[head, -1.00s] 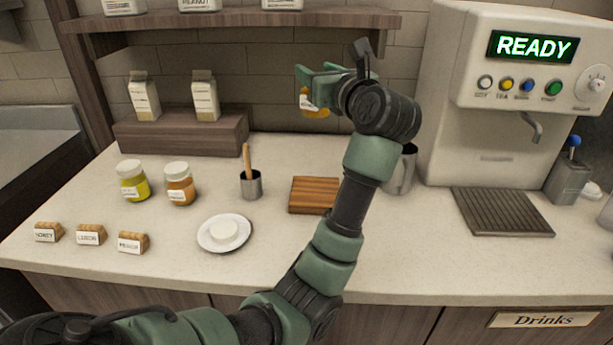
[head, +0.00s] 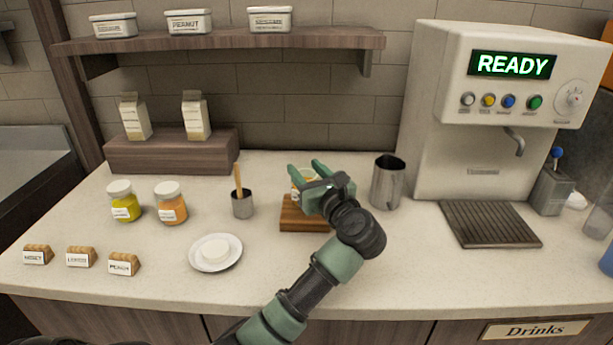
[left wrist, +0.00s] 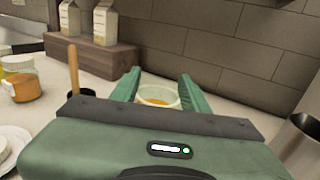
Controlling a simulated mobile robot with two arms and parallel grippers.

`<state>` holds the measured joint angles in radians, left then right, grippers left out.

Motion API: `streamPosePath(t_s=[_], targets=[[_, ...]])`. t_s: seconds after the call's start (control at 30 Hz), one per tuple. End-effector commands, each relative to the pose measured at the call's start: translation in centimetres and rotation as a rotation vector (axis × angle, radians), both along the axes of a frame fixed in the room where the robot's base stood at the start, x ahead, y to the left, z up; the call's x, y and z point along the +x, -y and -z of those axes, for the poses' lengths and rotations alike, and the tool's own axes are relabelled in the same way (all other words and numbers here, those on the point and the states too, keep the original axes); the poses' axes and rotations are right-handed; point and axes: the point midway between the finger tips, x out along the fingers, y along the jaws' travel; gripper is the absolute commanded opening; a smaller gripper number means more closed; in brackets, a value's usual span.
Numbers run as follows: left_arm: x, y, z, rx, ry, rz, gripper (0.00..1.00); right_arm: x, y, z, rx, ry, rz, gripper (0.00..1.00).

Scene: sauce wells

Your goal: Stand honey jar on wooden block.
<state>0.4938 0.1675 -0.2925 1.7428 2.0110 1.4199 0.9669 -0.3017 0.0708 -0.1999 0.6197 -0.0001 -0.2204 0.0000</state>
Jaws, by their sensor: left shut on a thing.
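The honey jar (head: 298,182), with amber contents and a pale label, is between the fingers of my left gripper (head: 307,171). In the left wrist view the jar (left wrist: 158,97) shows its pale rim between the two green fingers (left wrist: 158,85). The gripper is shut on it. The wooden block (head: 302,222) lies on the counter right below, partly hidden by my gripper. The jar looks upright over the block; whether its base touches the block is hidden. My right gripper is not in view.
A metal pitcher (head: 387,184) stands close to the right of my gripper. A cup with a wooden stick (head: 242,206) is to the left. A yellow jar (head: 125,203), an orange jar (head: 171,205) and a white plate (head: 216,264) are further left.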

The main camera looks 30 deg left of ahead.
Motion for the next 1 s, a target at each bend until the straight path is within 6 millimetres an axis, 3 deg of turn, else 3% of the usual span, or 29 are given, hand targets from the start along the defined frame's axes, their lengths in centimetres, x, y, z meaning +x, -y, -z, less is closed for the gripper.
streamPosePath(t_s=[0.13, 0.5, 0.53, 0.6, 1.0], targets=[[0.0, 0.0, 1.4, 0.003, 0.002, 0.000, 0.00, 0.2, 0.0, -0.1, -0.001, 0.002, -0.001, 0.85], [0.0, 0.0, 2.0, -0.001, 0.003, 0.001, 0.00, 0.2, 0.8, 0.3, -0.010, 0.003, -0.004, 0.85], [0.0, 0.0, 1.9, -0.001, 0.001, 0.001, 0.51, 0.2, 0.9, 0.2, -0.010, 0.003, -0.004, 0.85], [0.0, 0.0, 1.9, -0.001, 0.001, 0.001, 0.68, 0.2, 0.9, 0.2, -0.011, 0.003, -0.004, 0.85], [-0.1, 0.1, 1.5, 0.000, 0.000, 0.001, 0.68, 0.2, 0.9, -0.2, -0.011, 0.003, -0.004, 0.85]])
